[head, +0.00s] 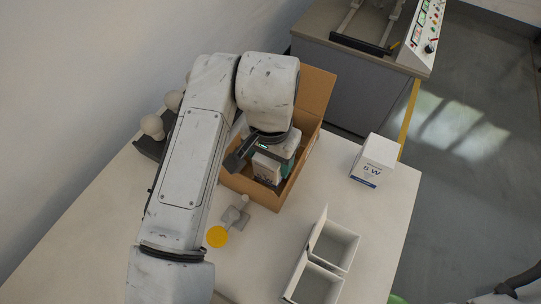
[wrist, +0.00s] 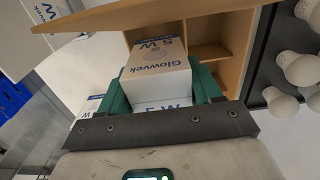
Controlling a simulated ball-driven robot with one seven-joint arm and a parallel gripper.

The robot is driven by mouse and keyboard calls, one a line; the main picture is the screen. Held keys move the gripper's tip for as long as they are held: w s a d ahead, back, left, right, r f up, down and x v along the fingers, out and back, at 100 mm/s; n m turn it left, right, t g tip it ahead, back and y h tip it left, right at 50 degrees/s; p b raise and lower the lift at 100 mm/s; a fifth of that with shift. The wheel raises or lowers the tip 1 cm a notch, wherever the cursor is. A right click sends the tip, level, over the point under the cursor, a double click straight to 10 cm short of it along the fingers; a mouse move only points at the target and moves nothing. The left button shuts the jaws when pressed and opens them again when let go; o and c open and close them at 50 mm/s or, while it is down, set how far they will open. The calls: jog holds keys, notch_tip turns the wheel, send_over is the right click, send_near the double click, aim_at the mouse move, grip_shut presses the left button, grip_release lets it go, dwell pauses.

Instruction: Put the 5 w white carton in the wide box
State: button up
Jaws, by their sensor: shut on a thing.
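My gripper (wrist: 162,96) is shut on a white carton (wrist: 160,72) marked "Glowvek 5 W", its green fingers on both sides. In the head view the gripper (head: 272,160) is over the open brown cardboard box (head: 270,201), with the held carton (head: 266,169) inside the box's outline. The wrist view shows the box's dividers (wrist: 208,52) and open compartments beyond the carton. I cannot tell whether the carton touches the box floor. Another white 5 W carton (head: 373,160) stands on the table to the right of the box.
A white two-compartment container (head: 335,246) with a raised flap stands at the front right. A yellow disc (head: 217,236) and a small grey fixture (head: 236,216) lie left of it. Bulbs (head: 153,126) stand on a dark rack by the wall. A control bench (head: 350,75) stands behind.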

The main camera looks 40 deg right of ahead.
jog(key=shift+f+b, duration=1.5)
jog(key=shift+f, duration=0.75)
jog(key=o, duration=0.8)
jog(key=shift+r+p, duration=3.8)
jog(key=shift+r, duration=0.75)
